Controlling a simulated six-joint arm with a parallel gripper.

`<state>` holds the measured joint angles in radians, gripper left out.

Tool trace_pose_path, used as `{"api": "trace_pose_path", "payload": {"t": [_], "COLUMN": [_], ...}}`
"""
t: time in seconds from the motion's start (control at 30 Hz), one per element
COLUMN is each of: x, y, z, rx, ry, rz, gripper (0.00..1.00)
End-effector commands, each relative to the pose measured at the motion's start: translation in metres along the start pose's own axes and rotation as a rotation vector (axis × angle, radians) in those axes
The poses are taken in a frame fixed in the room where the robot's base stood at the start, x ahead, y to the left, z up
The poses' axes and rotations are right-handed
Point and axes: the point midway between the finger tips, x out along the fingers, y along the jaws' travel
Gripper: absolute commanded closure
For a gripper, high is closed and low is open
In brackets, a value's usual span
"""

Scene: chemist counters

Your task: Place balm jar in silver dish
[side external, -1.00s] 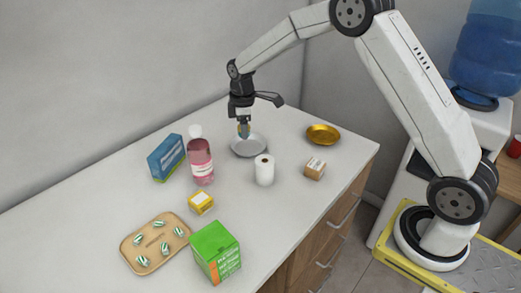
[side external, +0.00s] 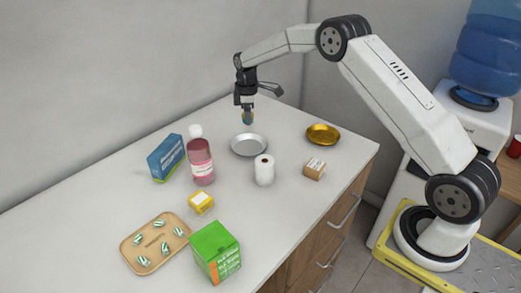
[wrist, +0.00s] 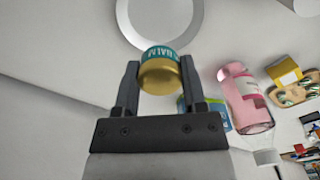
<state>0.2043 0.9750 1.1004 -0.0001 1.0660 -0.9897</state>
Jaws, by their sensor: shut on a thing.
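The balm jar (wrist: 159,72) has a gold body and a teal band with the word BALM. My gripper (side external: 246,112) is shut on it, with one finger on each side in the wrist view (wrist: 160,80). In the side view the jar (side external: 247,118) hangs from the fingers, above the counter and close to the far side of the silver dish. The silver dish (side external: 249,151) is round, shallow and empty in the side view. In the wrist view the dish rim (wrist: 124,22) shows beyond the jar, partly hidden behind it.
A gold dish (side external: 323,134), a white roll (side external: 264,170) and a small brown box (side external: 314,169) stand near the silver dish. A pink bottle (side external: 201,163) and a blue box (side external: 166,158) stand left. A yellow box (side external: 201,203), green box (side external: 215,252) and wooden tray (side external: 133,259) are nearer.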

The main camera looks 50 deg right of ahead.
Motion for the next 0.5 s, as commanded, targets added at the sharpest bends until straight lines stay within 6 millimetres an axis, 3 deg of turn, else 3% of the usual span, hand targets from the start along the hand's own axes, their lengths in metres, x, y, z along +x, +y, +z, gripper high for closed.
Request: {"api": "trace_pose_path", "payload": {"t": [0.5], "x": [0.029], "y": [-0.001], "z": [0.0], "rx": [0.0], "ry": [-0.001], "rz": [-0.002], "gripper": [1.0]}}
